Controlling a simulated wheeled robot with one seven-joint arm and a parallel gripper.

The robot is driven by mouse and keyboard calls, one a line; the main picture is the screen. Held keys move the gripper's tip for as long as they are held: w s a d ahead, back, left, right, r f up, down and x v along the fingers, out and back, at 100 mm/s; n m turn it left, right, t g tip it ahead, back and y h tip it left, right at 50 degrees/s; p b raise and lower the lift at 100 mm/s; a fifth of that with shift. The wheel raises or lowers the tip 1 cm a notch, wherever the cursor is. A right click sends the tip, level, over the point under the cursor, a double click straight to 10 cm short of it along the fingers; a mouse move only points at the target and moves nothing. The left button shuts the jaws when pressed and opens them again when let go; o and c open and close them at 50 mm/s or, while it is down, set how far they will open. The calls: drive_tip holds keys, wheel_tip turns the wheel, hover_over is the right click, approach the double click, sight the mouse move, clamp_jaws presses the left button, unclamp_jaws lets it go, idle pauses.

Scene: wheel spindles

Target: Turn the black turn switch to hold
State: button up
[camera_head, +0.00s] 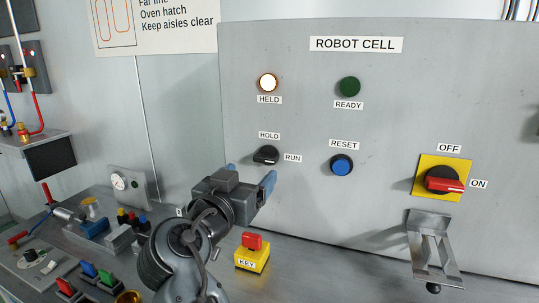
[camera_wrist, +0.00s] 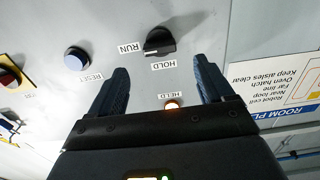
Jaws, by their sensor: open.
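The black turn switch (camera_head: 266,155) is on the grey panel, with the HOLD label above it and the RUN label to its right. Its grip bar lies roughly level, along the RUN side. In the wrist view, which is upside down, the switch (camera_wrist: 160,42) sits at the top, beyond and between the fingers. My gripper (camera_head: 250,176) is open and empty, just below and in front of the switch. Its two blue fingers are spread apart in the wrist view (camera_wrist: 159,66). No contact with the switch shows.
The HELD lamp (camera_head: 268,83) glows white above the switch; the READY lamp (camera_head: 349,87) is dark green. A blue RESET button (camera_head: 341,165) and a red-handled switch (camera_head: 443,181) are to the right. A yellow KEY block (camera_head: 252,258) stands below my gripper.

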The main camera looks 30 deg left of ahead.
sight(263, 161)
drive_tip(key=shift+p+x, duration=0.8)
drive_tip(key=shift+x, duration=3.05)
drive_tip(key=shift+c, duration=0.4)
drive_tip(key=c, duration=1)
drive_tip(key=shift+o, duration=0.2)
